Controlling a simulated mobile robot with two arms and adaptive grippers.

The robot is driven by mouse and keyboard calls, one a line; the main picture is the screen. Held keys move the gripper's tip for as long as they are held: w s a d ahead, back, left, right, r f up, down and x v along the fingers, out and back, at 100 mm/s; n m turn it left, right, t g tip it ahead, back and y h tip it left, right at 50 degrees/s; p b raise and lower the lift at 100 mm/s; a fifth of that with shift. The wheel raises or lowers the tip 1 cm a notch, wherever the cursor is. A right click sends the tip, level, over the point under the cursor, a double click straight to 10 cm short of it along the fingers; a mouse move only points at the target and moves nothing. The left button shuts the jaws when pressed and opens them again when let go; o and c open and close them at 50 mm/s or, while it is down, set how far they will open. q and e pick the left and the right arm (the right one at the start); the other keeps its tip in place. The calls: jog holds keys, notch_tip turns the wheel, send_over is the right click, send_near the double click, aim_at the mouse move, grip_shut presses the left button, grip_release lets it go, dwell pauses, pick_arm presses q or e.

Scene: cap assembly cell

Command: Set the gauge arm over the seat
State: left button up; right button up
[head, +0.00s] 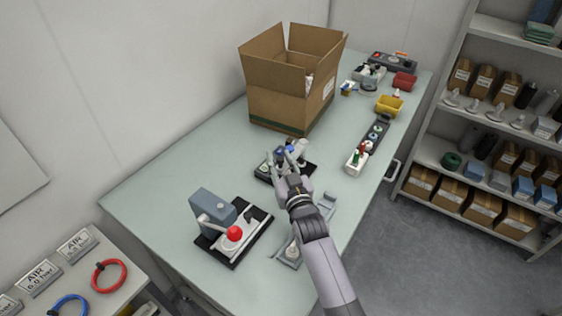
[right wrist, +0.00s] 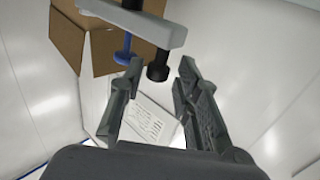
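My right gripper (head: 285,158) reaches over a small fixture with a black base (head: 312,168) in the middle of the table. In the right wrist view its fingers (right wrist: 160,70) are apart, with no object clamped between them. A light grey bar (right wrist: 130,20), which looks like the gauge arm, crosses the top of that view. A black stub (right wrist: 158,66) hangs from the bar near the gap between the fingertips; I cannot tell whether they touch. A blue rod (right wrist: 126,48) shows beside it. The seat is largely hidden by my gripper. My left gripper is not in view.
A press with a red ball knob (head: 235,233) stands at the front left. A grey long-based device (head: 291,250) lies beside my right arm. An open cardboard box (head: 277,107) stands behind the fixture. Bins and small parts line the right edge. The table's left part is clear.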

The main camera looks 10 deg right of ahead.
jog(key=shift+o, duration=0.5)
jog(key=shift+s+d, duration=0.1)
notch_tip(320, 180, up, 10)
dwell(0.5)
